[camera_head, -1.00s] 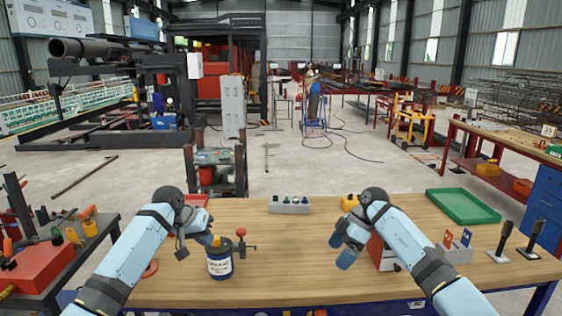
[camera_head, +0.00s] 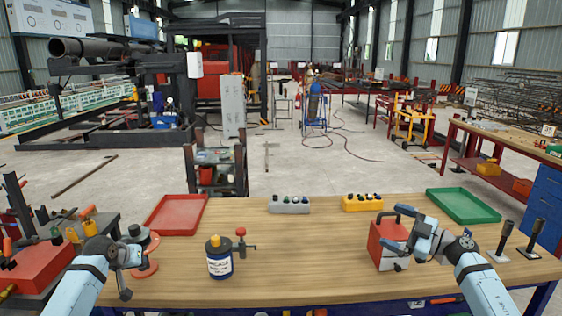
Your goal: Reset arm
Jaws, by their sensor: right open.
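My right arm comes in from the lower right, and its gripper (camera_head: 398,232) is over the right part of the wooden table (camera_head: 310,250). The right gripper is open, with its fingers pointing left, close to a red box (camera_head: 388,238); I cannot tell whether it touches the box. My left arm comes in from the lower left, and its wrist is above the table's left end. The left gripper (camera_head: 127,277) is small and partly hidden by the wrist, so its jaw state does not show.
A blue grease can (camera_head: 219,258) with a red-knobbed fitting stands on the table. A red tray (camera_head: 177,216), grey button box (camera_head: 289,204), yellow button box (camera_head: 362,203) and green tray (camera_head: 463,206) lie at the back. Black-handled tools (camera_head: 502,243) stand at the right. The table's middle is clear.

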